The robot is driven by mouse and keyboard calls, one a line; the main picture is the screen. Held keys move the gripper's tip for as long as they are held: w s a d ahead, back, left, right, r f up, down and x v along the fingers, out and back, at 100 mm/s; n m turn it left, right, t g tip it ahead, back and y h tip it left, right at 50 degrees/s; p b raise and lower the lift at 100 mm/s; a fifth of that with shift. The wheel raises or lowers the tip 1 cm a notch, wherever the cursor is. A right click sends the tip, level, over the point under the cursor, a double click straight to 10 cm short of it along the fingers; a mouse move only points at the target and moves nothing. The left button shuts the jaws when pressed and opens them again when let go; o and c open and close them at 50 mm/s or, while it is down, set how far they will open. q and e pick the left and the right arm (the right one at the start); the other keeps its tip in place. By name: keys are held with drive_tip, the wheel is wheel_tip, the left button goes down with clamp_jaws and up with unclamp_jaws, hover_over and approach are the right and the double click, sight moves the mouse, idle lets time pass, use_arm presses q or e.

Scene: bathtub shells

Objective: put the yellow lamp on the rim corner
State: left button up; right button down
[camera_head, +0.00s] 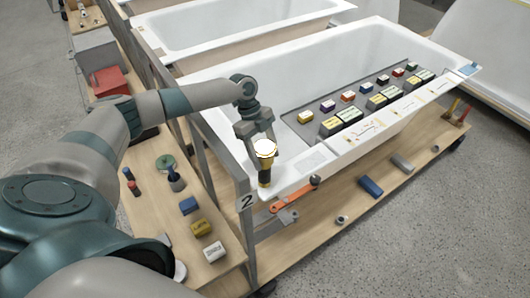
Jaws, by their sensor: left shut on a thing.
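The yellow lamp (265,180), a small black and yellow upright piece with a pale round top, is at the near left rim corner of the white bathtub (300,176). My left gripper (264,155) comes down from above and is shut on the lamp. The lamp's lower end is at the rim corner; whether it touches the rim I cannot tell. My right gripper is not in view.
A dark tray (300,121) with several coloured blocks lies across the tub. A grey post (246,218) marked 2 stands close left of the corner. A wooden side shelf (150,205) holds blocks and small tools. A lower wooden board (330,245) holds more tools.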

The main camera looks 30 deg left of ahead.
use_arm(q)
drive_tip(key=shift+f, duration=0.1)
drive_tip(key=o, duration=1.5)
drive_tip(key=shift+a+r+b, duration=0.2)
drive_tip(key=shift+r+b, duration=0.15)
drive_tip(key=shift+r, duration=0.05)
drive_tip(key=b+v, duration=0.5)
drive_tip(key=v, duration=0.6)
drive_tip(key=shift+r, duration=0.2)
